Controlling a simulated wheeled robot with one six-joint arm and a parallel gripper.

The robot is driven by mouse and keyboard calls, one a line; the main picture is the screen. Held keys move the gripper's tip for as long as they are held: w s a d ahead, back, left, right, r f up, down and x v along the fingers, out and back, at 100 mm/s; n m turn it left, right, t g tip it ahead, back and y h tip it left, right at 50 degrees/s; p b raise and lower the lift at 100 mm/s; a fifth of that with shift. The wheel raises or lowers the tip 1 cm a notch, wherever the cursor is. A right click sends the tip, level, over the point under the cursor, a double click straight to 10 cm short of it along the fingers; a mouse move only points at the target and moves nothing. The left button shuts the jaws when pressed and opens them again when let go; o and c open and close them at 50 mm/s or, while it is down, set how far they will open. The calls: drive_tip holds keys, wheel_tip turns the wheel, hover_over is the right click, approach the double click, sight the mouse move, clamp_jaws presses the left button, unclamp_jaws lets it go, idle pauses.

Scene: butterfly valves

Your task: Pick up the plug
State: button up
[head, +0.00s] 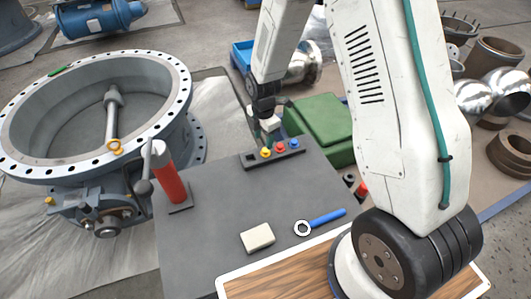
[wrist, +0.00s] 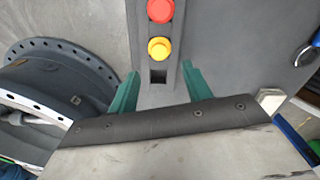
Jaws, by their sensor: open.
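A dark rack (head: 287,150) on the grey table holds a yellow plug (head: 266,152), a red plug (head: 280,147) and a blue plug (head: 294,143) in a row. A square socket (wrist: 158,76) at the rack's left end is empty. The wrist view shows the yellow plug (wrist: 159,48) and the red plug (wrist: 160,11); the blue one is outside it. My gripper (wrist: 160,88) is open and empty, its green fingers on either side of the rack's socket end. In the head view my gripper (head: 264,136) is just behind and above that end.
A pale block (head: 258,238) and a blue ring spanner (head: 325,217) lie in front. A green box (head: 320,125) stands behind. The middle of the table is clear.

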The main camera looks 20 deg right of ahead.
sight(266, 153)
drive_tip(key=f, duration=0.3)
drive_tip(key=d+f, duration=0.1)
drive_tip(key=f, duration=0.1)
drive_tip(key=shift+f, duration=0.25)
clamp_jaws()
